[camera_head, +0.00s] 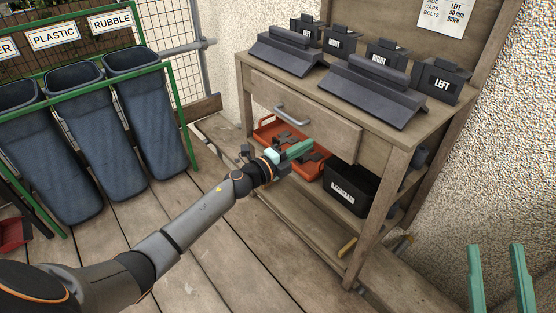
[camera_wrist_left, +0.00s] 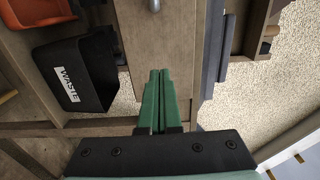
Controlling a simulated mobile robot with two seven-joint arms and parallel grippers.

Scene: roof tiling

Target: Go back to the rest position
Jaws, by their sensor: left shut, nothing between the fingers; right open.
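My left gripper (camera_head: 300,149) is shut and empty, in front of the wooden workbench just below its drawer (camera_head: 303,115). In the left wrist view its two green fingers (camera_wrist_left: 157,88) lie together with nothing between them. My right gripper (camera_head: 499,280) shows at the lower right of the head view, its two green fingers apart and nothing seen between them. The drawer has a grey bar handle (camera_head: 292,116); the left gripper is below it and I see no contact.
The workbench (camera_head: 392,141) bears dark roof pieces (camera_head: 372,91) and labelled black boxes (camera_head: 441,81). Its shelf holds an orange tray (camera_head: 309,169) and a black waste bin (camera_head: 351,188). Blue-grey bins (camera_head: 146,115) stand at left. The plank floor (camera_head: 217,255) between is clear.

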